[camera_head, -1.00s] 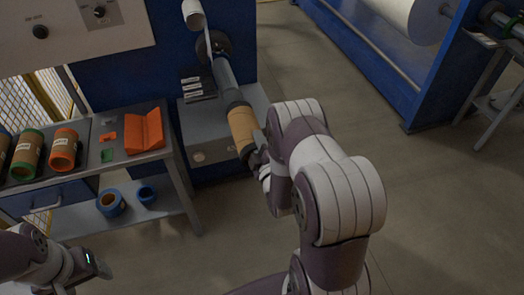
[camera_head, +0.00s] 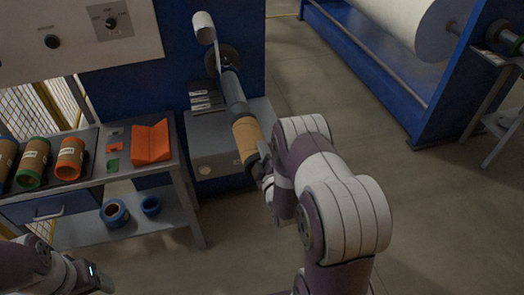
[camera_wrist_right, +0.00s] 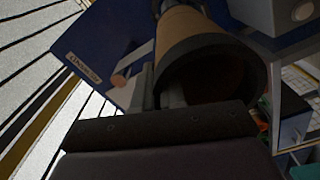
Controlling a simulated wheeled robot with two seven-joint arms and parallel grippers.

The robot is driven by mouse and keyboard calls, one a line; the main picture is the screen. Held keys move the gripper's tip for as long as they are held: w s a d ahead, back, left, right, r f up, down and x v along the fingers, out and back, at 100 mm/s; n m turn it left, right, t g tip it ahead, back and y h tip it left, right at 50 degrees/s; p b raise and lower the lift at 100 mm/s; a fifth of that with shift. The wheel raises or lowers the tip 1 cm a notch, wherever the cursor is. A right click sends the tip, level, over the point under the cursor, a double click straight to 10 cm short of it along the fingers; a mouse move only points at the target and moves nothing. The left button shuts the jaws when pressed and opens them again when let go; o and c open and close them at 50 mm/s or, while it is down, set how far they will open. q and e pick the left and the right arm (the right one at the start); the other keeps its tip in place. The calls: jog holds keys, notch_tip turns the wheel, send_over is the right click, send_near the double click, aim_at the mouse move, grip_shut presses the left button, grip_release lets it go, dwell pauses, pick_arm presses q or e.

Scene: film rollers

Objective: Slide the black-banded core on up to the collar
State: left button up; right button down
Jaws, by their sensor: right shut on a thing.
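The black-banded core (camera_head: 247,135) is a tan tube with a dark rim at its near end, in line with the grey shaft (camera_head: 232,88). Its far end meets the shaft's near end; how far it is around the shaft is hidden. The dark round collar (camera_head: 222,60) is at the shaft's far end, with bare shaft between it and the core. My right gripper (camera_head: 264,165) is shut on the core's near rim. In the right wrist view, its fingers (camera_wrist_right: 160,92) pinch the wall beside the core's dark mouth (camera_wrist_right: 215,80). My left gripper (camera_head: 103,282) is low at left, its jaws unclear.
A bench at left carries several banded cores (camera_head: 70,158) and an orange holder (camera_head: 151,142). Blue rings (camera_head: 115,213) lie on its lower shelf (camera_head: 165,218). The floor (camera_head: 330,95) to the right is open.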

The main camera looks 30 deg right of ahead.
aim_at(255, 133)
jog(key=shift+w, duration=0.1)
dwell(0.4)
jog(key=shift+w+b, duration=0.2)
jog(key=shift+b, duration=0.1)
jog(key=shift+b+x, duration=0.6)
jog(key=shift+x, duration=0.9)
jog(key=shift+w+d, duration=0.1)
jog(key=shift+b+x, duration=0.8)
jog(key=shift+x, duration=0.4)
jog(key=shift+w+d, duration=0.1)
jog(key=shift+w, duration=0.3)
